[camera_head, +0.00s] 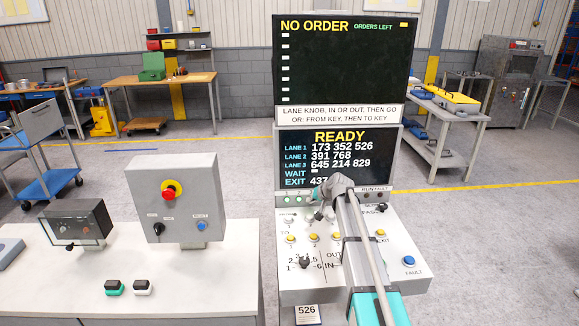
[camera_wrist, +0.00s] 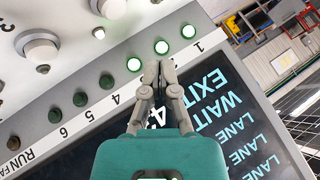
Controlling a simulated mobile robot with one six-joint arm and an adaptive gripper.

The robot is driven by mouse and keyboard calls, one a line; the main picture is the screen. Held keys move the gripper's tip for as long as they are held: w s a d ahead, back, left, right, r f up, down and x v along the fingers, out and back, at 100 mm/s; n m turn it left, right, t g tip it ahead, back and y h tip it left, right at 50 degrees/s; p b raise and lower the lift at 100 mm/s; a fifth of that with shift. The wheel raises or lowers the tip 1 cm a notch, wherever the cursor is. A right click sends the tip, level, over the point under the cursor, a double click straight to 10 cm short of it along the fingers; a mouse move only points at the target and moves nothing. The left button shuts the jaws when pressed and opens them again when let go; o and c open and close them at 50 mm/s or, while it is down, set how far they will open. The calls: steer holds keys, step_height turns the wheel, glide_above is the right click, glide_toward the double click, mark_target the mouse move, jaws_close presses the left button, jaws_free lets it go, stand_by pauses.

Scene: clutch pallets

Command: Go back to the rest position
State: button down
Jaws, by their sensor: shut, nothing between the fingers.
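My gripper (camera_wrist: 158,72) is shut and empty in the wrist view. Its fingertips are close to a row of small round lamps on the console edge; I cannot tell if they touch. The lamps near label 1 are lit (camera_wrist: 161,47), those by 4, 5 and 6 are dark. In the head view my arm reaches over the right part of the sloped control panel (camera_head: 288,273), its end in front of the lower screen (camera_head: 290,165). That screen reads READY, with numbers for three lanes; the EXIT number is partly hidden. The upper screen (camera_head: 345,70) reads NO ORDER.
The panel carries yellow buttons, a black knob (camera_head: 304,262) and a blue fault button (camera_head: 409,261). To the left, a grey box with a red stop button (camera_head: 168,193) stands on a white bench (camera_head: 190,290). Open floor and workbenches lie behind.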

steer(key=s+f+g, duration=0.1)
steer(key=s, duration=0.5)
steer(key=s+f+n+g+h, duration=0.1)
steer(key=s, duration=0.5)
steer(key=s+a+f+g+h, duration=0.1)
steer(key=s, duration=0.5)
steer(key=shift+f, duration=0.35)
steer(key=s+d+f+g+h, duration=0.1)
steer(key=s+g, duration=0.1)
steer(key=s, duration=0.8)
steer(key=s+d+f+g+h, duration=0.1)
steer(key=s+g+h, duration=0.1)
steer(key=s, duration=0.8)
steer(key=shift+s+d+n, duration=0.35)
steer(key=shift+d+n, duration=0.05)
